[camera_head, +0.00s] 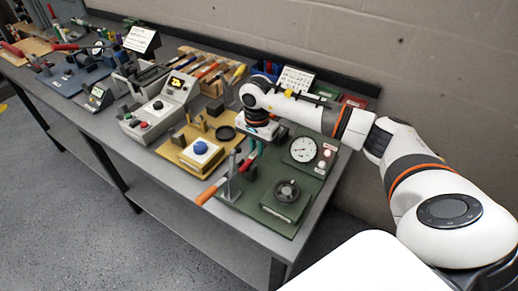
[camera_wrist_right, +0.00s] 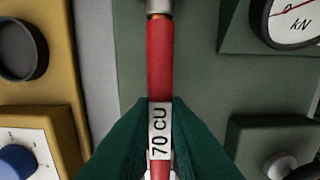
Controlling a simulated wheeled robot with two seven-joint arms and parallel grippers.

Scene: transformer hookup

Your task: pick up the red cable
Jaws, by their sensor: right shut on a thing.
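The red cable (camera_wrist_right: 160,62) runs upright through the middle of the right wrist view. It has a white label reading "70 CU" and a metal end at the top. My right gripper (camera_wrist_right: 160,105) has its dark green fingers on both sides of the cable at the label, shut on it. In the head view the right gripper (camera_head: 258,146) points down over the bench near the green panel, and a short red stretch of the cable (camera_head: 246,162) shows beside it. The rest of the cable is hidden there. My left gripper is not in view.
A grey control box (camera_head: 160,112) and tools crowd the bench further left.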

